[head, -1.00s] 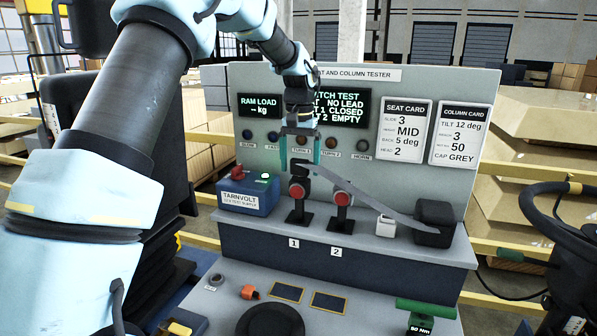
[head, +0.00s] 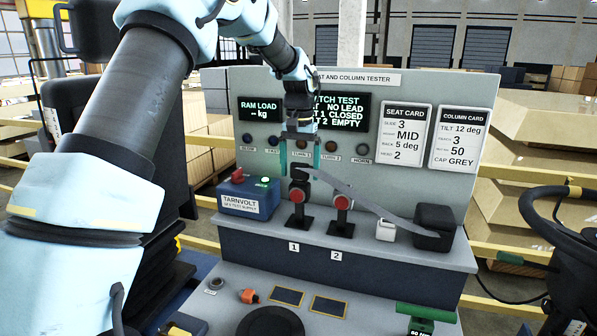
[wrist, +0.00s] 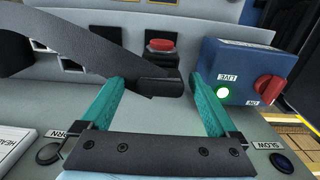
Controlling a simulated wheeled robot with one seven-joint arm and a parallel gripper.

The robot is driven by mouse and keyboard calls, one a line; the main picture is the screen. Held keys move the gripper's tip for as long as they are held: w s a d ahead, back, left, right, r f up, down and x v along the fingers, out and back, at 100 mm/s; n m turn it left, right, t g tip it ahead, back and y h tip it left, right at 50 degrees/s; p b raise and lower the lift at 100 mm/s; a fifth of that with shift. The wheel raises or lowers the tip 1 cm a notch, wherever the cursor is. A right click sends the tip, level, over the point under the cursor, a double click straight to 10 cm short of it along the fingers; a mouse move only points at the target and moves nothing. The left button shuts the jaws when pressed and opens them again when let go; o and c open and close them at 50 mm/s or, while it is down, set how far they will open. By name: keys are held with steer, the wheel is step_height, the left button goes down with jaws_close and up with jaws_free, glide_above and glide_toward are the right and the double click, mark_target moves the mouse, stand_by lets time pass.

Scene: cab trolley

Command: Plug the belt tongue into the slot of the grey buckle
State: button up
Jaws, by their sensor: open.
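The belt tongue (wrist: 160,85) is a black piece at the end of a grey strap (head: 365,205). In the head view it is just above or at the top of buckle 1 (head: 297,211); I cannot tell whether it is inside. Buckle 2 (head: 342,215) stands to the right. My gripper (head: 299,167) is open. In the wrist view its teal fingers (wrist: 160,92) are on either side of the tongue, with a gap at the right finger.
The strap runs to a black box (head: 435,225) on the ledge. A blue supply box (head: 250,194) stands left of buckle 1. A small white block (head: 386,230) is right of buckle 2. The panel display (head: 335,110) shows 1 CLOSED and 2 EMPTY.

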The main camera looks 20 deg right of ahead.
mark_target(300, 163)
stand_by(0.8)
jaws_close()
stand_by(0.5)
steer(key=shift+r+p, duration=0.75)
steer(key=shift+r, duration=2.25)
steer(key=s+d, duration=0.7)
steer(key=d, duration=0.2)
steer(key=shift+s+r, duration=0.35)
steer(key=shift+r, duration=0.1)
